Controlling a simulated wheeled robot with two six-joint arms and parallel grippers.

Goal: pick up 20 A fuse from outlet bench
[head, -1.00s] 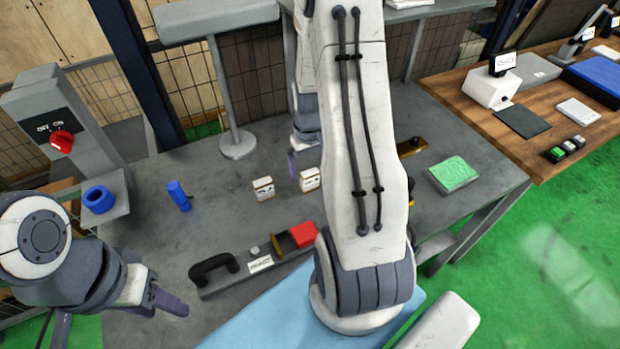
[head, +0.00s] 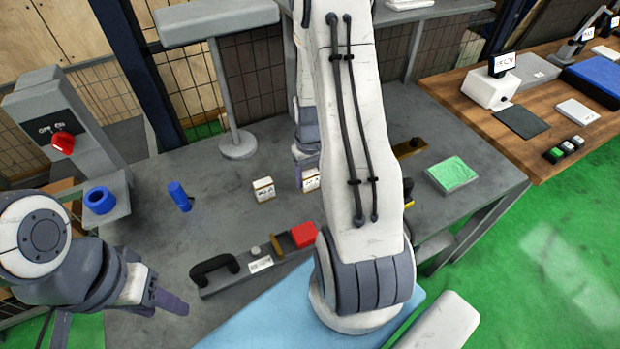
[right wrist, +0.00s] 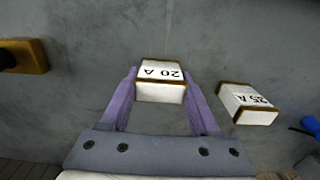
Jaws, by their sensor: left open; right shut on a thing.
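The 20 A fuse (right wrist: 160,80) is a small white block with brown edges and black lettering. In the right wrist view it sits between the fingertips of my right gripper (right wrist: 162,88), which is shut on it. In the head view the fuse (head: 311,181) is partly hidden by my right arm and gripper (head: 304,170). The similar 25 A fuse (right wrist: 248,104) lies just beside it, apart from the fingers; it also shows in the head view (head: 263,189). Both are at the grey bench (head: 240,212). My left gripper (head: 165,303) is open and empty at the bench's front left.
A blue cylinder (head: 179,196) and a blue ring (head: 99,200) are at the left. A black-handled fixture with a red block (head: 303,235) is in front of the fuses. A green pad (head: 452,175) lies at the right.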

